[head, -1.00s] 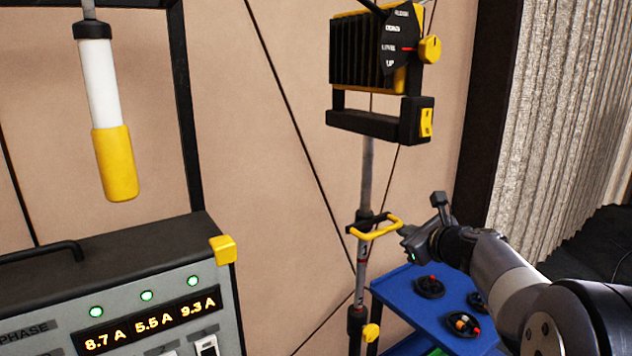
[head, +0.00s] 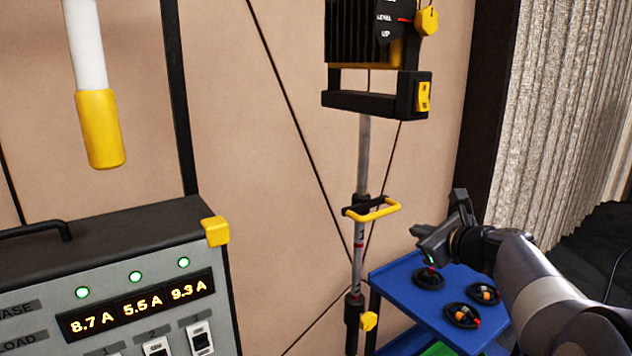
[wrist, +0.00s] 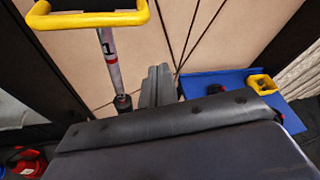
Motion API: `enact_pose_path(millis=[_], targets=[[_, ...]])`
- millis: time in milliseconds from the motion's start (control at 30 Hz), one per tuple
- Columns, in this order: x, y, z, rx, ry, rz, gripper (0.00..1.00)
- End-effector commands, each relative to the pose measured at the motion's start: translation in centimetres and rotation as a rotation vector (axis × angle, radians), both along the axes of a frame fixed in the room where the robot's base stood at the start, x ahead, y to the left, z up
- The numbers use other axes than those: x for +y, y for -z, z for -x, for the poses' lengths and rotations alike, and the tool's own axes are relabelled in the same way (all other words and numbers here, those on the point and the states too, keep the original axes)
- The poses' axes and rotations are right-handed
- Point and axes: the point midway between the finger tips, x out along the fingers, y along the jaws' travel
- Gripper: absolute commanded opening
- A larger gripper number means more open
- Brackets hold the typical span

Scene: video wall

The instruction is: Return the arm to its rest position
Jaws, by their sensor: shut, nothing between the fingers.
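My gripper (head: 416,238) is at the end of my arm on the right of the head view. It is shut and empty, above the back left part of a blue cart top and to the right of the light stand. In the wrist view its closed fingers (wrist: 158,78) point away from the camera, to the right of the stand's pole. The yellow handle (head: 375,210) on the stand is clear of the fingers, with a gap between. The handle also shows large at the top left of the wrist view (wrist: 88,19).
The stand pole (head: 362,160) carries a black lamp (head: 375,100) with a yellow switch. The blue cart (head: 402,287) holds several black coiled items. A grey power box (head: 110,280) with lit readings stands at left, under a hanging white-and-yellow tube (head: 100,130). A pleated curtain (head: 550,110) hangs at right.

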Motion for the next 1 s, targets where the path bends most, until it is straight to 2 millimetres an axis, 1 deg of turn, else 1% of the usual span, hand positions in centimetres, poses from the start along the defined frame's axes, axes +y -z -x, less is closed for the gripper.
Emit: enact_pose_path(millis=[33, 233, 267, 300, 400, 800, 867, 1000], targets=[[-0.4, -0.3, 0.9, -0.003, 0.003, 0.002, 0.0], [-1.7, -1.4, 4.4, -0.002, 0.004, 0.003, 0.0], [-1.9, -1.6, 4.9, -0.002, 0.004, 0.002, 0.0], [-1.8, -1.6, 4.9, 0.002, 0.0, 0.0, 0.0], [-0.8, -0.9, 2.6, 0.006, -0.006, -0.001, 0.0], [1.6, 1.4, -4.0, 0.005, -0.004, -0.001, 0.0], [1.6, 0.0, -3.9, 0.0, 0.0, 0.001, 0.0], [1.7, -1.6, -3.7, 0.001, 0.002, 0.001, 0.0]])
